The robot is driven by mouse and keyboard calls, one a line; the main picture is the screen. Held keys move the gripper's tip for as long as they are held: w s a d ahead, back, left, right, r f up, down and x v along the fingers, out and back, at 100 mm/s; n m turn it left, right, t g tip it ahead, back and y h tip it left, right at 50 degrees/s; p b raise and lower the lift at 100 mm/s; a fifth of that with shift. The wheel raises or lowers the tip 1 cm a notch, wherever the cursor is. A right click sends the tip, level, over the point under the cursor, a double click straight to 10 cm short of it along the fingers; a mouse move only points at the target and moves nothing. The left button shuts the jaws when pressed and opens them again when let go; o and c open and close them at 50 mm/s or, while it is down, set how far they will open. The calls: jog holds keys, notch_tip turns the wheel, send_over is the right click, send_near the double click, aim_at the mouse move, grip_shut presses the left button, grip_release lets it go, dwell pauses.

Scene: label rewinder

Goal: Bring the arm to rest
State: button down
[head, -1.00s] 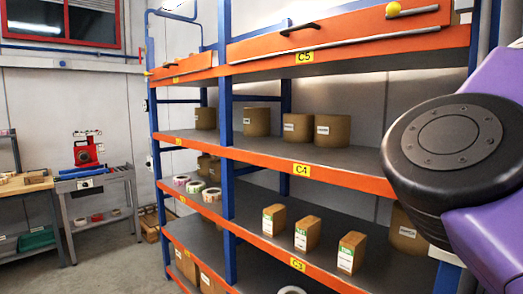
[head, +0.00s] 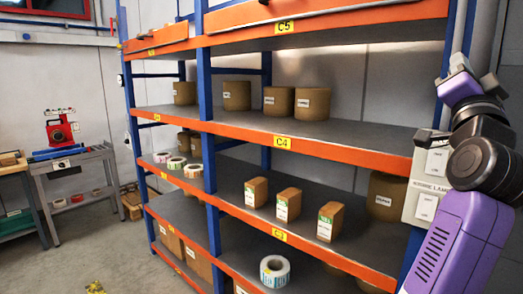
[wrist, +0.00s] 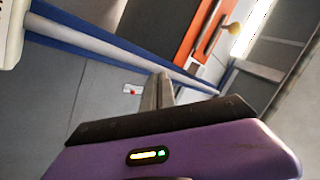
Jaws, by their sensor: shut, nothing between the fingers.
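My arm (head: 462,200) shows at the right edge of the head view, purple and black, folded upward in front of the right end of the shelving. In the wrist view my gripper (wrist: 158,92) has its two grey fingers together with nothing between them. Its purple body with a small lit display fills the bottom of that view. Beyond the fingers are a grey wall, a blue post and an orange beam, seen tilted. I cannot make out the fingertips clearly in the head view.
Blue and orange shelving (head: 345,153) holds brown rolls, small cartons and a white label roll (head: 274,271). A white switch box (head: 427,180) is close beside my arm. A red machine (head: 59,130) stands on a bench at the left. Floor is open at the lower left.

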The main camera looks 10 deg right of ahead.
jog(key=s+a+f+n+t+y, duration=0.1)
jog(key=s+a+f+n+y, duration=0.4)
jog(key=f, duration=0.6)
jog(key=s+a+f+n+t+y, duration=0.15)
jog(key=a+f+n, duration=0.4)
jog(key=f, duration=0.55)
jog(key=s+a+f+n+t+y, duration=0.1)
jog(key=s+a+f+n+y, duration=0.5)
jog(key=f, duration=0.5)
jog(key=s+a+f+g+y, duration=0.1)
jog(key=s+a+f+g, duration=0.3)
jog(key=s+f, duration=0.6)
jog(key=s+a+f+g+y, duration=0.1)
jog(key=s+a+f+g, duration=0.4)
jog(key=s+f, duration=0.6)
jog(key=s+a+m, duration=0.1)
jog(key=s, duration=0.6)
jog(key=shift+f, duration=0.2)
jog(key=shift+w, duration=0.1)
